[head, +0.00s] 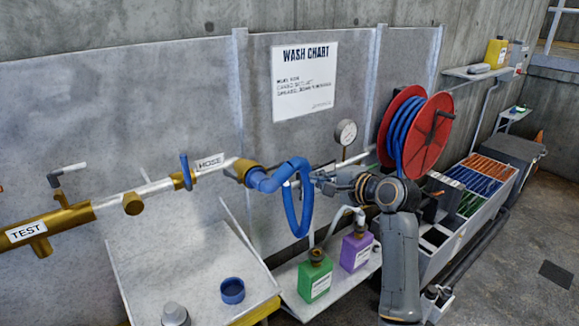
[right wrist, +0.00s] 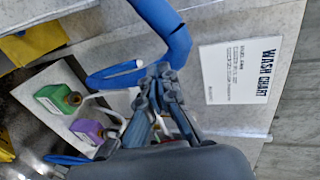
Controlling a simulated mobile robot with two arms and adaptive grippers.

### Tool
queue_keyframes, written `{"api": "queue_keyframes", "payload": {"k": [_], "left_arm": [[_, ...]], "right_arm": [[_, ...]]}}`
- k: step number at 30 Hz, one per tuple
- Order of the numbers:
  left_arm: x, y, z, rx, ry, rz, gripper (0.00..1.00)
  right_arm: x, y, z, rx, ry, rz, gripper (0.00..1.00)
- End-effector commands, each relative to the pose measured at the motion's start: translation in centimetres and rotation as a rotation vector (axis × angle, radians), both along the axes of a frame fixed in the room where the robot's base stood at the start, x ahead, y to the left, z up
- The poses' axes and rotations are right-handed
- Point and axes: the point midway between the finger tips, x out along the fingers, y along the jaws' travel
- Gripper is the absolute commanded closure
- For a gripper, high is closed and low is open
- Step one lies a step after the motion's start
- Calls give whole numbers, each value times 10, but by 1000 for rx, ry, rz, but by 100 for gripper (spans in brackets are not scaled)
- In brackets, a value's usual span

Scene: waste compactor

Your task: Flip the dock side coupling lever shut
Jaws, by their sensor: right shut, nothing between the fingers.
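The brass coupling (head: 246,172) joins the white pipe to the blue hose (head: 292,168) in the head view. The hose bends down in a loop, which also shows in the right wrist view (right wrist: 170,30). I cannot clearly pick out the dock side coupling lever. A pale-tipped piece (right wrist: 124,68) lies by the hose just beyond my fingers in the right wrist view; I cannot tell whether it is the lever. My right gripper (head: 318,178) is shut and empty, close to the right side of the hose loop; it also shows in the wrist view (right wrist: 160,76). My left gripper is not in view.
A blue valve handle (head: 186,171) stands near the HOSE label. Green (head: 315,276) and purple (head: 356,250) jugs stand on a low shelf below my right arm. A red hose reel (head: 430,132) and a gauge (head: 346,132) are behind it. A wash chart (head: 304,80) hangs above.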

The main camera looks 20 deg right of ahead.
Motion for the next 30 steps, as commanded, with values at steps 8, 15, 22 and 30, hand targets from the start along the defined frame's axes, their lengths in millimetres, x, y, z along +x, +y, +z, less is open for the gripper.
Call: {"api": "queue_keyframes", "payload": {"k": [8,15,22,30], "left_arm": [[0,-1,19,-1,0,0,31],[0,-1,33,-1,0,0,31],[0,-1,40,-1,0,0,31],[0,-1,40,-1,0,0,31]], "right_arm": [[51,19,-14,1,3,3,100],[88,33,-21,0,1,2,100],[108,40,-23,-1,1,0,100],[113,41,-25,-2,-1,1,100]]}}
